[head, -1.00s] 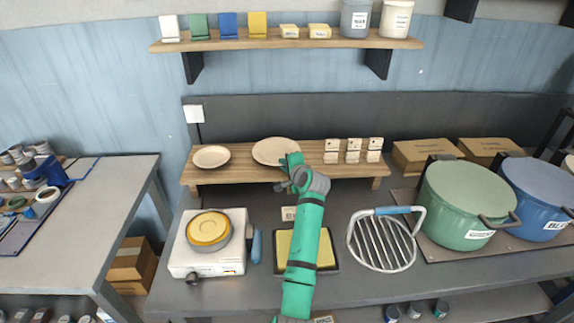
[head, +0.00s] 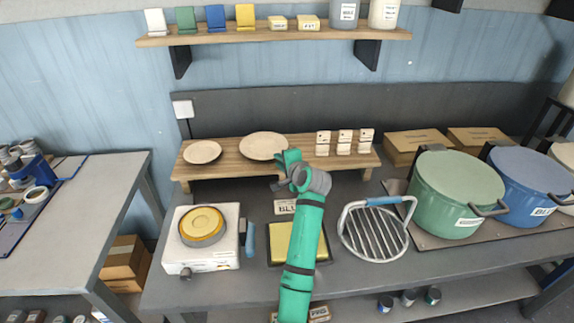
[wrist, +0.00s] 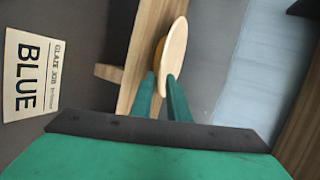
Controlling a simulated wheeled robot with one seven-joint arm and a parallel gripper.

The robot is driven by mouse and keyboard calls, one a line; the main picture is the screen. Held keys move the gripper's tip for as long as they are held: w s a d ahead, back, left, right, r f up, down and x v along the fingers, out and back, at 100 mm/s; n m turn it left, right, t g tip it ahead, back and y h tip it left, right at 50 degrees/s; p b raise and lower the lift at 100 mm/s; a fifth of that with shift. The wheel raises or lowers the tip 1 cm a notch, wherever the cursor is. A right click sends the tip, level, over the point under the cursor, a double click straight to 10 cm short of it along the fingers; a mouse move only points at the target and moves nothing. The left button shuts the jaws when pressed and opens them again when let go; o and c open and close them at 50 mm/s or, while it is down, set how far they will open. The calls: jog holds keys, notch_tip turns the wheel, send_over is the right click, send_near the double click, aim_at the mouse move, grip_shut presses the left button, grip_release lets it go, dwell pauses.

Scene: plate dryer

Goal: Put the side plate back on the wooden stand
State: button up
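A larger cream plate (head: 263,145) lies flat on the low wooden stand (head: 225,166), left of its middle. A smaller cream plate (head: 202,152) lies at the stand's left end. Which one is the side plate is not marked. My gripper (head: 285,160) is at the front right edge of the larger plate. In the wrist view the two green fingers (wrist: 161,78) stand apart, with a gap between them. The plate (wrist: 176,50) is at their tips, seen nearly edge-on; whether they touch it is unclear.
Small labelled tags (head: 343,141) stand on the stand's right part. On the bench are a white burner unit (head: 203,254), a yellow sponge-like block (head: 284,252), a wire rack (head: 375,233) and a green pot (head: 458,190). A sign reading BLUE (wrist: 32,74) is near the stand's front.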

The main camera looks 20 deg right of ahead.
jog(key=v, duration=0.6)
jog(key=shift+s, duration=0.2)
jog(key=shift+a+r, duration=0.1)
jog(key=shift+r, duration=0.05)
jog(key=shift+w, duration=0.1)
